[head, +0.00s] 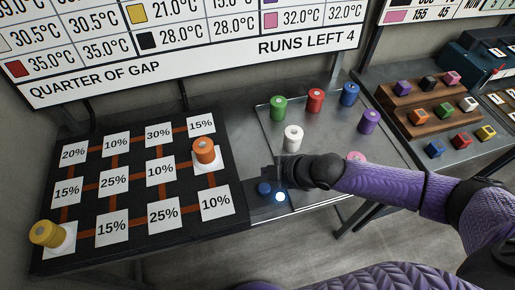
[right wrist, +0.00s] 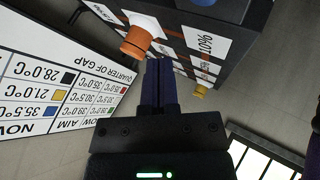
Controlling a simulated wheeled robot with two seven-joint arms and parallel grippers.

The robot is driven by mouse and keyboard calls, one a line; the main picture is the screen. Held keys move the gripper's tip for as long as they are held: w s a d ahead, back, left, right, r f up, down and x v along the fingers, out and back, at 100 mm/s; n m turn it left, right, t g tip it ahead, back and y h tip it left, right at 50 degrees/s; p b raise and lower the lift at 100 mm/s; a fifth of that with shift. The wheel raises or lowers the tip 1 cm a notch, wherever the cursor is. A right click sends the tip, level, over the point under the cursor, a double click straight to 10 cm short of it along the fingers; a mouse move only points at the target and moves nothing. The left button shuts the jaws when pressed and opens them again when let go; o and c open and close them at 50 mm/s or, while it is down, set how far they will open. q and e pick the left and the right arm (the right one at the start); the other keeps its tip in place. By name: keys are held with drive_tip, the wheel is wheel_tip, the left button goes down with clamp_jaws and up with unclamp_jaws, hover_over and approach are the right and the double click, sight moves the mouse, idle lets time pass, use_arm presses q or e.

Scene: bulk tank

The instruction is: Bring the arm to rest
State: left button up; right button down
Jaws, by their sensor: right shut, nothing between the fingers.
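My right arm comes in from the right in the head view. Its gripper (head: 270,173) is above the near edge of the table, between the black board (head: 225,222) and the steel tray (head: 268,122). In the right wrist view its fingers (right wrist: 159,70) are together with nothing between them. The orange cylinder (head: 205,151) stands on a card at the board's right side, apart from the gripper; it also shows in the right wrist view (right wrist: 134,43). My left gripper is not in view.
A yellow cylinder (head: 46,234) is at the board's near left corner. Green (head: 278,108), red (head: 315,100), blue (head: 349,94), purple (head: 369,121) and white (head: 292,139) cylinders stand at the tray; a pink one (head: 356,157) is partly hidden by my arm. A blue button (head: 264,188) is below the gripper.

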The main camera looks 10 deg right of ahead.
drive_tip(key=s+a+r+m, duration=0.3)
drive_tip(key=s+a+m, duration=0.2)
drive_tip(key=s+a, duration=0.25)
drive_tip(key=s+d+m+g+h, duration=0.3)
drive_tip(key=s+d+m+h, duration=0.3)
drive_tip(key=s+d+m, duration=0.5)
wheel_tip(320, 180, down, 21)
drive_tip(key=s+g+b, duration=0.1)
drive_tip(key=g+b, duration=0.1)
drive_tip(key=b, duration=0.2)
drive_tip(key=s+d+f+g+b, duration=0.1)
drive_tip(key=s+d+f+b, duration=0.1)
drive_tip(key=s+f, duration=1.2)
drive_tip(key=shift+d+n+h, duration=0.3)
drive_tip(key=shift+d+n, duration=0.1)
drive_tip(key=shift+d, duration=0.35)
